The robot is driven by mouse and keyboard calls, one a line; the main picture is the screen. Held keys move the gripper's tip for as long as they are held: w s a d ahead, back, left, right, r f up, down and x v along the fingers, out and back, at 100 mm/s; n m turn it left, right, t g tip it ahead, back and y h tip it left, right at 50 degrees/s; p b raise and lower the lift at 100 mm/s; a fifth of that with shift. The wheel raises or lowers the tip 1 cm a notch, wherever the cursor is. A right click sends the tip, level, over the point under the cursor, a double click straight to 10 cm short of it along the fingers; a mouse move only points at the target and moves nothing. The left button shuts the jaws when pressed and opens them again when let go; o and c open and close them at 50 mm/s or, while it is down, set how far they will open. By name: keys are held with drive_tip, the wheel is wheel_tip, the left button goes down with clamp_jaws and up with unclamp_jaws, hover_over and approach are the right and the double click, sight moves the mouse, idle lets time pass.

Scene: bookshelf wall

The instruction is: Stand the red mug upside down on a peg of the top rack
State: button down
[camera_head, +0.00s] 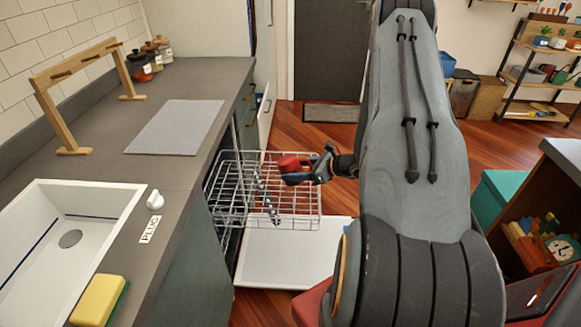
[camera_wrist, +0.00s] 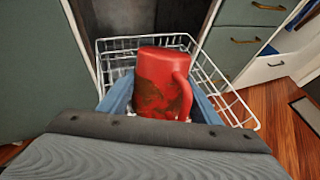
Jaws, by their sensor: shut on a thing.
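The red mug (camera_head: 289,162) is in my gripper (camera_head: 305,177), over the pulled-out white wire rack (camera_head: 300,222) of the dishwasher. In the wrist view the mug (camera_wrist: 150,68) shows a closed, flat end towards the top, dark brown stains on its side and its handle at the right. The blue fingers of my gripper (camera_wrist: 162,103) are on both sides of it. A row of pegs (camera_head: 265,195) runs along the middle of the rack. The mug hides part of the rack (camera_wrist: 228,88), and I cannot tell whether it touches a peg.
The dishwasher's open white door (camera_head: 285,258) lies below the rack. The counter at left holds a wooden peg stand (camera_head: 48,112), a grey mat (camera_head: 178,127), a sink (camera_head: 100,205) and a yellow sponge (camera_head: 98,300). A teal box (camera_head: 495,200) stands at right.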

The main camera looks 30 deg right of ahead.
drive_tip(key=shift+w+a+f+b, duration=0.1)
drive_tip(key=shift+a+f+b, duration=0.1)
drive_tip(key=shift+f+b, duration=2.3)
drive_tip(key=shift+w+a+f+b, duration=0.15)
drive_tip(key=shift+f+b, duration=1.05)
drive_tip(key=shift+f, duration=2.55)
drive_tip(key=shift+s+a+f+b, duration=0.1)
drive_tip(key=shift+f+b, duration=0.35)
drive_tip(key=shift+f, duration=0.2)
drive_tip(key=c, duration=0.5)
unclamp_jaws()
drive_tip(key=shift+c, duration=0.2)
drive_tip(key=b+v, duration=0.1)
drive_tip(key=v, duration=0.7)
